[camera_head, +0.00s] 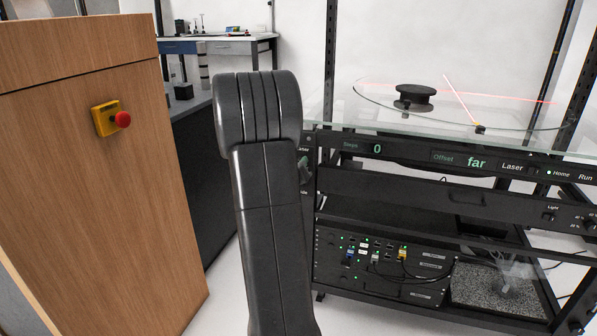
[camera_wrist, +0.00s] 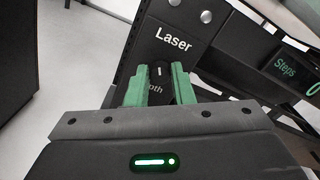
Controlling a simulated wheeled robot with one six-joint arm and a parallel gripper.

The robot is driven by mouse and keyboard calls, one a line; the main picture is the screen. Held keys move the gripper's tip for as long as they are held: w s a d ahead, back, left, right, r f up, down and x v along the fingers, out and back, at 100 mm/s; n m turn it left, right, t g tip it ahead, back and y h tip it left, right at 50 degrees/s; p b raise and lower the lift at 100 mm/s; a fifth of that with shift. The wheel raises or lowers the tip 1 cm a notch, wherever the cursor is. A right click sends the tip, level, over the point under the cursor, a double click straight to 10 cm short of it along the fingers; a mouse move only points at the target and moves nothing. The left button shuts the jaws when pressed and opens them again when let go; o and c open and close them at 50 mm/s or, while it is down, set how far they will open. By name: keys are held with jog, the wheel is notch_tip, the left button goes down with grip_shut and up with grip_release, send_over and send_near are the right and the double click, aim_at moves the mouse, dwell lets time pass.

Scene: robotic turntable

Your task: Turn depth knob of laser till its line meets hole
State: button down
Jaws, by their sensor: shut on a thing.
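My gripper (camera_wrist: 159,76) has its green fingers shut on the black depth knob (camera_wrist: 160,86), one finger on each side. The knob has a white mark on its top. In the head view my arm hides most of the gripper and knob. The laser's red line (camera_head: 460,98) runs slantwise over the glass turntable (camera_head: 372,102) down to a small black device (camera_head: 479,128). A fainter red line crosses the turntable sideways. The display (camera_head: 476,163) beside "Offset" reads "far". I cannot make out the hole.
A black spool-shaped hub (camera_head: 414,97) stands on the turntable. The "Steps" display (camera_head: 377,149) reads 0. A wooden cabinet (camera_head: 100,180) with a red stop button (camera_head: 123,119) stands at left. Pale floor lies between cabinet and rack.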

jog(key=shift+f+n+p, duration=0.15)
jog(key=shift+n+p, duration=2.25)
jog(key=shift+n, duration=6.05)
jog(key=shift+f+n+p, duration=0.1)
jog(key=shift+n+p, duration=2.25)
jog(key=shift+n, duration=6.1)
jog(key=c, duration=1.3)
grip_release()
jog(key=shift+o, duration=0.2)
